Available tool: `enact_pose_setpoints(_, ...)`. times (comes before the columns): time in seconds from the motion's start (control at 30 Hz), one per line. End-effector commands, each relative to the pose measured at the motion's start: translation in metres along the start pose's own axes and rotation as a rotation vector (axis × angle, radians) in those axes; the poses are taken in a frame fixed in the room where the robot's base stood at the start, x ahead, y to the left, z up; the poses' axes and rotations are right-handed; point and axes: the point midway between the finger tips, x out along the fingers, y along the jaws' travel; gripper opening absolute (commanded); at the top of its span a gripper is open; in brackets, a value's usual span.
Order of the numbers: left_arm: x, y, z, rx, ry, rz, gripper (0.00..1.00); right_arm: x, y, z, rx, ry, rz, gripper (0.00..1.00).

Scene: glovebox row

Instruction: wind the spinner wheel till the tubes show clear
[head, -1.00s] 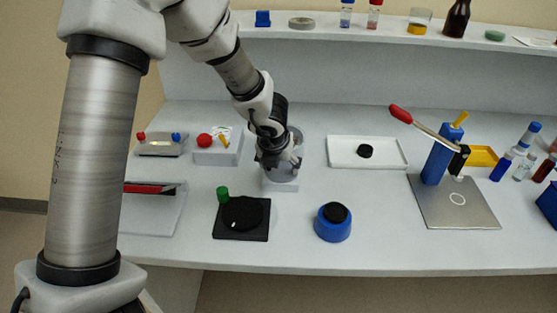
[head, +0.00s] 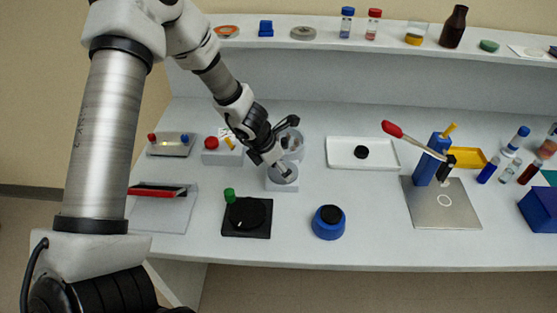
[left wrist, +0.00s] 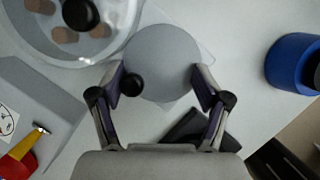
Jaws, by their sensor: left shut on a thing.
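The spinner has a pale base (head: 283,186) and a flat grey wheel (left wrist: 165,62) with a small black knob (left wrist: 131,85) near its edge. In the head view the wheel (head: 286,174) is partly behind my left gripper (head: 277,172). In the left wrist view my left gripper (left wrist: 160,88) has its fingers on opposite sides of the wheel, closed on its rim, with the knob beside the left finger. The clear round drum (left wrist: 108,48) beside the wheel holds brownish tubes (left wrist: 65,35). The drum also shows in the head view (head: 292,140). My right gripper is out of view.
A black plate with a green knob (head: 229,195) and a blue round pot (head: 328,226) are in front. A white tray (head: 340,163) is to the right. A shelf (head: 400,42) runs behind.

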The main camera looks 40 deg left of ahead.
Motion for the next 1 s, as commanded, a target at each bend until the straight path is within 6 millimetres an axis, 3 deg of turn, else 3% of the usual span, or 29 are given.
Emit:
enact_pose_setpoints(0.5, 0.0028, -0.0039, -0.0038, 0.02, 0.006, -0.019, 0.41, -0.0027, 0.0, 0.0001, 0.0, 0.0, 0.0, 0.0)
enact_pose_setpoints(0.53, 0.0028, -0.0039, -0.0038, 0.02, 0.006, -0.019, 0.82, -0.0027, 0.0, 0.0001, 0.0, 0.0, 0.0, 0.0)
enact_pose_setpoints(0.6, 0.0027, -0.0037, -0.0037, 0.02, 0.006, -0.018, 1.0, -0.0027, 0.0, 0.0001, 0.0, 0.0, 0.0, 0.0)
enact_pose_setpoints(1.0, 0.0, -0.0012, -0.0009, 0.018, 0.002, -0.011, 1.0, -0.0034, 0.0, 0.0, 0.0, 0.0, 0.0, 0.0)
